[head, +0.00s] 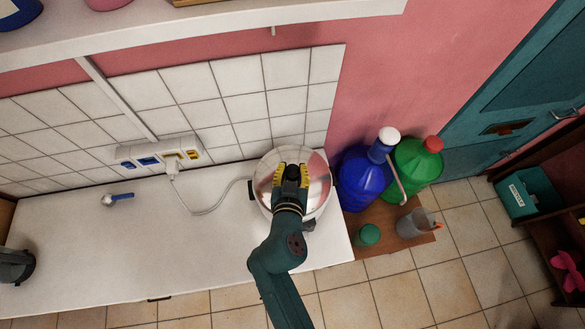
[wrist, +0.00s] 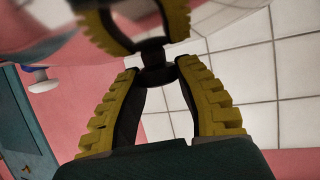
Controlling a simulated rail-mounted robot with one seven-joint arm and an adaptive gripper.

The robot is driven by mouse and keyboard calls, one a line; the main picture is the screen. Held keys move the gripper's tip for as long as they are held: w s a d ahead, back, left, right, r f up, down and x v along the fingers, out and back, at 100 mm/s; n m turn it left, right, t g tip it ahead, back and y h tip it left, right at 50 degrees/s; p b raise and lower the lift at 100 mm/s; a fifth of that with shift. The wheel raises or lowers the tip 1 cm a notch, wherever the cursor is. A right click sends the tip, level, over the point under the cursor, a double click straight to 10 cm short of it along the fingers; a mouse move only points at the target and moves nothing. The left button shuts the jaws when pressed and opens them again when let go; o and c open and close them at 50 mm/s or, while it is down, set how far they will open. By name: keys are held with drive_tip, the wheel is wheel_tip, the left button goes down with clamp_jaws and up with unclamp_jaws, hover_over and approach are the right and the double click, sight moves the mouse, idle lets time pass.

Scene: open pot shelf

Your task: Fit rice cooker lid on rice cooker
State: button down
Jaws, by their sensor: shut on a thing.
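The shiny, mirror-like rice cooker lid (head: 319,178) is over the white rice cooker (head: 323,207) at the right end of the white counter. It nearly covers the cooker's top. I cannot tell whether it rests on the rim or hangs just above it. My gripper (head: 291,172) is shut on the lid's dark knob. In the wrist view my gripper (wrist: 157,76) pinches the knob (wrist: 153,58) between its yellow-edged fingers. The lid (wrist: 42,25) there mirrors the fingers. The cooker's inside is hidden.
A white cord (head: 208,210) runs from the wall socket strip (head: 160,153) to the cooker. Blue (head: 362,180) and green (head: 416,165) bottles stand close on the right. A shelf (head: 200,35) hangs above. The counter's middle (head: 170,245) is free.

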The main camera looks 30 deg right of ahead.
drive_tip(key=shift+f+b, duration=0.5)
drive_tip(key=shift+b, duration=0.1)
drive_tip(key=shift+c, duration=1.8)
unclamp_jaws()
drive_tip(key=shift+p+v, duration=0.95)
drive_tip(key=shift+v, duration=3.05)
